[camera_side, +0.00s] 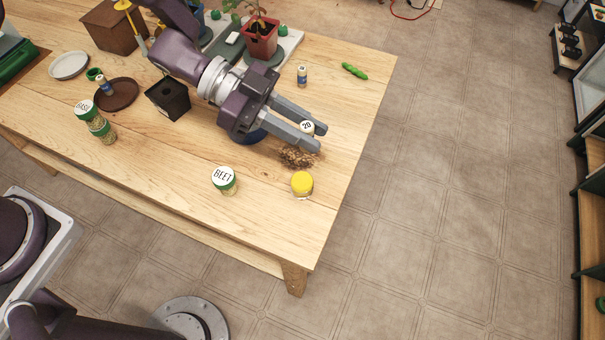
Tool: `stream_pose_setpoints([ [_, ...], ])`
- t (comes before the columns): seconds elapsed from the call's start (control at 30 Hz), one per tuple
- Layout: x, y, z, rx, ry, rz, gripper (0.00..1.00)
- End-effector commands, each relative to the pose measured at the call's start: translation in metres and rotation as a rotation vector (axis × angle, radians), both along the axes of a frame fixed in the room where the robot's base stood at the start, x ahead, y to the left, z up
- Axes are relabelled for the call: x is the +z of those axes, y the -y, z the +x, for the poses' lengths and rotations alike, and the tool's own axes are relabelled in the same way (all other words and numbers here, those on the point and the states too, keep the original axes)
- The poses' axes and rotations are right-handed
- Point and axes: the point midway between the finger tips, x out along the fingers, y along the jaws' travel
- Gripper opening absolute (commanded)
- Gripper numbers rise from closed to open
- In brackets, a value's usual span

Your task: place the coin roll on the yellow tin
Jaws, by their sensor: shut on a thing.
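My gripper (317,138) is above the right part of the wooden table, fingers pointing right. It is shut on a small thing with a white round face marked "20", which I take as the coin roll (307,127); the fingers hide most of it. The yellow tin (302,184) stands near the table's front right, just below the fingertips in the picture. Its round yellow top is bare. The coin roll is apart from it.
A brown clump (298,157) lies between the gripper and the tin. A BEET jar (225,181) stands left of the tin. A black pot (168,98), red plant pot (261,38), small bottle (302,76) and green pod (354,71) stand farther back. The table's right edge is close.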

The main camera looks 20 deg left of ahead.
Motion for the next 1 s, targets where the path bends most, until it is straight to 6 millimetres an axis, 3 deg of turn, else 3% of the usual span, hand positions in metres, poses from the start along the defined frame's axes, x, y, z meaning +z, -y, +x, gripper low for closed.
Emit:
stream_pose_setpoints([
  [0.5,-0.096,-0.004,-0.008,-0.046,-0.003,-0.002,0.00],
  [0.93,-0.105,-0.004,-0.007,-0.045,0.000,-0.002,0.00],
  [0.97,-0.104,-0.004,-0.007,-0.046,0.001,-0.002,0.27],
  [1.0,-0.104,-0.004,-0.007,-0.046,0.001,-0.002,0.34],
])
